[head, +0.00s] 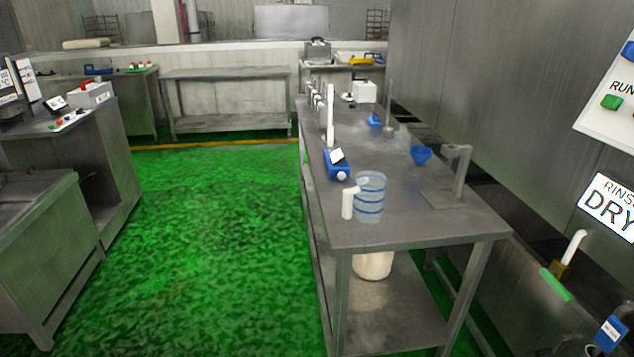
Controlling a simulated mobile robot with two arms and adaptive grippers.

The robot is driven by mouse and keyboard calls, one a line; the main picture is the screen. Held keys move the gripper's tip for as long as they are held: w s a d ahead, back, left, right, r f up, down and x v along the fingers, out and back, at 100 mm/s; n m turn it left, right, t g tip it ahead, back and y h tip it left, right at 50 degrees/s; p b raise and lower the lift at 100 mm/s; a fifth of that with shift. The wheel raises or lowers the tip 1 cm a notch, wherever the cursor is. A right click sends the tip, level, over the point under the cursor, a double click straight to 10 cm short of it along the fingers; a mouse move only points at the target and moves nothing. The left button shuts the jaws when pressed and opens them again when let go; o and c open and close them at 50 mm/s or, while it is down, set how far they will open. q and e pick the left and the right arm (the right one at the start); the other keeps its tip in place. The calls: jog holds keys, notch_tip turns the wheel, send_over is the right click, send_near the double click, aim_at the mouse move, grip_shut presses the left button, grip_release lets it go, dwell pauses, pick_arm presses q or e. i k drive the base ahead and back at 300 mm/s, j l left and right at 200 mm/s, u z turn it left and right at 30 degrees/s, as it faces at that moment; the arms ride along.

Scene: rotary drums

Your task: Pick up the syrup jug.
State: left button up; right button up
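What looks like the syrup jug (370,197) is a translucent container with blue bands, upright near the front end of the long steel table (430,225). A white L-shaped part (348,204), which looks like its handle or spout, is at its left side; I cannot tell whether they are joined. Neither of my grippers shows in the head view.
A blue device (337,165) stands behind the jug. A blue funnel (421,154) and a grey metal stand (460,172) are to its right. A whitish bucket (372,265) is on the lower shelf. Green floor (215,240) left of the table is clear.

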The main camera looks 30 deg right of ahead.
aim_at(367, 194)
jog(key=i+j+z, duration=0.1)
jog(key=i+z, duration=0.15)
jog(key=i, duration=0.25)
jog(key=i+j+z, duration=0.25)
jog(key=i, duration=0.25)
jog(key=l, duration=0.1)
